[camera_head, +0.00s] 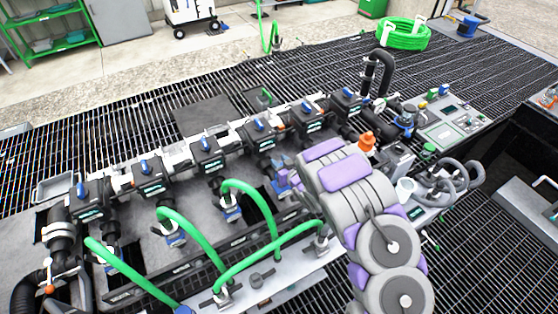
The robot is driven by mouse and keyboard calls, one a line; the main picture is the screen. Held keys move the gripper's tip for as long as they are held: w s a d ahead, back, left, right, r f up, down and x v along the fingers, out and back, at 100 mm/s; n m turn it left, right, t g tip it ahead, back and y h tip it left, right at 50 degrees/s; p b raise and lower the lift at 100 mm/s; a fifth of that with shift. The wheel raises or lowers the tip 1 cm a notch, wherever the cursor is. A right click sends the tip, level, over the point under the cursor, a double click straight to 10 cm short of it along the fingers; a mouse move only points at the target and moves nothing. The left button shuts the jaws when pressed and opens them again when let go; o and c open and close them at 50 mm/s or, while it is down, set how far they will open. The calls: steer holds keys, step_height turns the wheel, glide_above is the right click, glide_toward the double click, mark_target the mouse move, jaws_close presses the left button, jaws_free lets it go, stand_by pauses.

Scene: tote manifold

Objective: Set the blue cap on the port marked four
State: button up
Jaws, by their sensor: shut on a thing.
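My gripper (284,184) is at the front side of the black manifold (205,147), right of the middle, partly hidden by my grey and purple arm. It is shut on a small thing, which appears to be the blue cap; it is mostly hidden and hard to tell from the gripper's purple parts. The manifold is a row of several black valve blocks with blue handles and small display labels. Below the blocks, pipes lead down to ports with blue fittings, such as the port fitting (231,213). The port numbers are too small to read, so I cannot tell which is marked four.
Green hoses (192,232) arch from several ports to a grey front rail (265,280). An orange cap (366,141), a white cup (404,188) and a control panel (447,125) stand to the right of my arm. A coiled green hose (404,34) lies behind on the grating.

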steer(key=shift+a+f+b, duration=0.25)
steer(key=shift+f, duration=0.5)
steer(key=shift+a+f+b, duration=0.2)
steer(key=shift+f, duration=0.5)
steer(key=shift+d+f+b, duration=0.25)
steer(key=shift+f+b, duration=0.05)
steer(key=shift+f, duration=0.55)
steer(key=shift+a, duration=0.1)
steer(key=o, duration=1.2)
steer(key=p+v, duration=0.3)
steer(key=v, duration=1.4)
steer(key=shift+s+r, duration=0.1)
steer(key=shift+s, duration=0.05)
